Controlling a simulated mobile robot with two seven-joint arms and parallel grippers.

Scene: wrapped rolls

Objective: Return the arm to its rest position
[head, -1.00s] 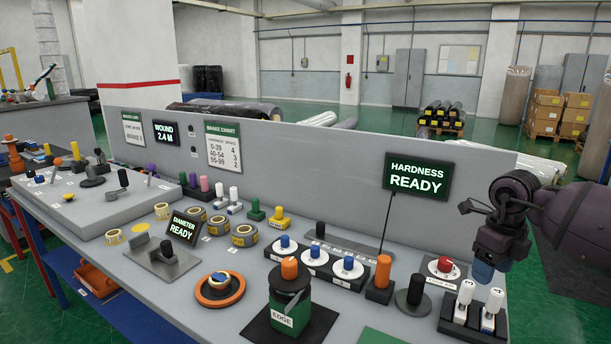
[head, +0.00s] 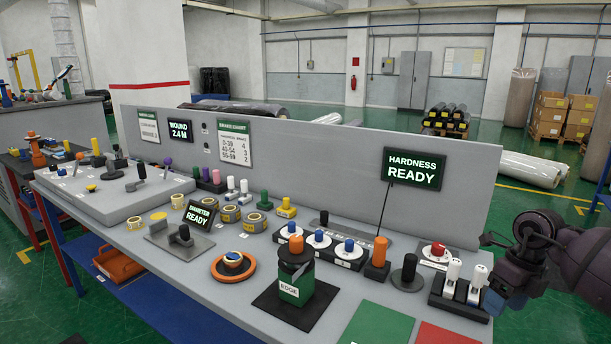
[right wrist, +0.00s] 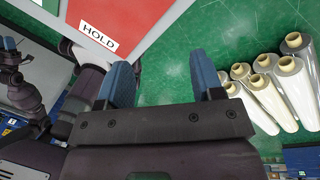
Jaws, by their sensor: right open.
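My right gripper (head: 495,303) is at the right side of the head view, beside the right end of the grey bench (head: 225,285), with its fingers mostly hidden by its own body. In the right wrist view my right gripper (right wrist: 163,72) shows two blue fingers spread apart with nothing between them. Below it is green floor, with a red mat labelled HOLD (right wrist: 100,38) at the upper left.
A block with two white-topped levers (head: 462,291) stands close to the right gripper. A green mat (head: 378,328) and a red mat (head: 445,336) lie on the bench's front edge. Several clear wrapped rolls (right wrist: 268,92) stand on the floor at right.

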